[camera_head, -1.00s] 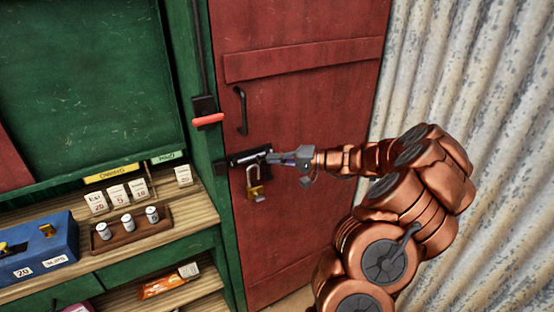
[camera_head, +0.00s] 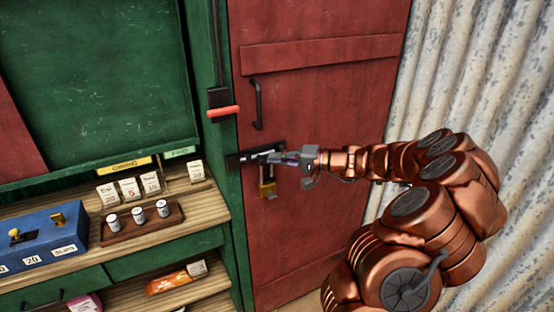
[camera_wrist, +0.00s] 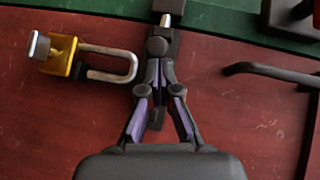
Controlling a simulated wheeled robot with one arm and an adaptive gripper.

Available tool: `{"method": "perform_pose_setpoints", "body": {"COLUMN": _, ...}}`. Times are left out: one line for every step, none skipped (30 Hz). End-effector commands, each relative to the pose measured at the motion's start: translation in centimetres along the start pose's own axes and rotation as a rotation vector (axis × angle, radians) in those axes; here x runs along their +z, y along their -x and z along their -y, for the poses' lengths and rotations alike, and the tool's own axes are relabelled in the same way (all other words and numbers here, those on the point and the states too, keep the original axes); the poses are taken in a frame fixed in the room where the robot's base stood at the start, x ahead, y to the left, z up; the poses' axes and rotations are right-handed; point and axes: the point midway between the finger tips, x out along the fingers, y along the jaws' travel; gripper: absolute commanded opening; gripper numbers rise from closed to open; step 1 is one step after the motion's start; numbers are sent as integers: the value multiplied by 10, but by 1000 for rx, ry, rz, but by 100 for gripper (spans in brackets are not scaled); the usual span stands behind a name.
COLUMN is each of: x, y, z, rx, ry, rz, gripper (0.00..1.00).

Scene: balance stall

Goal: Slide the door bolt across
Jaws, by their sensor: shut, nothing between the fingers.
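The door bolt (camera_head: 258,150) is a silvery bar in a dark mount on the red door (camera_head: 320,70), level with my gripper. In the wrist view its bright rod end (camera_wrist: 166,19) shows at the dark keeper (camera_wrist: 166,7) on the green post. My gripper (camera_head: 273,157) is at the bolt, fingers pointing left. In the wrist view my gripper (camera_wrist: 157,64) is shut with nothing between the fingertips, touching or very close to the bolt's dark round knob (camera_wrist: 156,46). The fingers hide part of the bolt. A brass padlock (camera_head: 267,189) with an open-looking shackle hangs below the bolt.
A dark door handle (camera_head: 257,104) is above the bolt. A red-handled lever (camera_head: 223,111) sits on the green post. To the left, a wooden counter (camera_head: 200,217) holds a blue box (camera_head: 45,243) and a tray with weights (camera_head: 150,225). A corrugated wall (camera_head: 460,70) stands right.

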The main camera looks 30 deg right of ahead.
Motion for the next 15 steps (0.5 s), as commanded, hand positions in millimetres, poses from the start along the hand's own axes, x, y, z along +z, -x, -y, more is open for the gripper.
{"method": "perform_pose_setpoints", "body": {"x": -4, "y": 3, "z": -1, "rx": 1, "ry": 0, "rz": -2, "gripper": 0}}
{"method": "perform_pose_setpoints", "body": {"x": -6, "y": 6, "z": -1, "rx": 0, "ry": -1, "rz": -2, "gripper": 0}}
{"method": "perform_pose_setpoints", "body": {"x": -9, "y": 9, "z": -1, "rx": 0, "ry": -1, "rz": -2, "gripper": 0}}
{"method": "perform_pose_setpoints", "body": {"x": -12, "y": 12, "z": -1, "rx": 0, "ry": 0, "rz": -2, "gripper": 0}}
{"method": "perform_pose_setpoints", "body": {"x": -16, "y": 14, "z": -1, "rx": 0, "ry": 1, "rz": -3, "gripper": 0}}
{"method": "perform_pose_setpoints", "body": {"x": -20, "y": 18, "z": -1, "rx": 1, "ry": 1, "rz": -4, "gripper": 0}}
{"method": "perform_pose_setpoints", "body": {"x": -23, "y": 21, "z": -2, "rx": 2, "ry": 2, "rz": -4, "gripper": 0}}
{"method": "perform_pose_setpoints", "body": {"x": -26, "y": 23, "z": -2, "rx": 3, "ry": 1, "rz": -3, "gripper": 0}}
{"method": "perform_pose_setpoints", "body": {"x": -27, "y": 30, "z": -3, "rx": 1, "ry": 0, "rz": -5, "gripper": 0}}
{"method": "perform_pose_setpoints", "body": {"x": -26, "y": 37, "z": -4, "rx": 0, "ry": 2, "rz": -5, "gripper": 0}}
{"method": "perform_pose_setpoints", "body": {"x": -25, "y": 43, "z": -3, "rx": -1, "ry": 2, "rz": -4, "gripper": 0}}
{"method": "perform_pose_setpoints", "body": {"x": -25, "y": 51, "z": -3, "rx": -1, "ry": 2, "rz": -4, "gripper": 0}}
{"method": "perform_pose_setpoints", "body": {"x": -26, "y": 58, "z": -3, "rx": 0, "ry": 4, "rz": -6, "gripper": 0}}
{"method": "perform_pose_setpoints", "body": {"x": -26, "y": 64, "z": -3, "rx": 1, "ry": 4, "rz": -7, "gripper": 0}}
{"method": "perform_pose_setpoints", "body": {"x": -27, "y": 72, "z": -3, "rx": 1, "ry": 4, "rz": -8, "gripper": 0}}
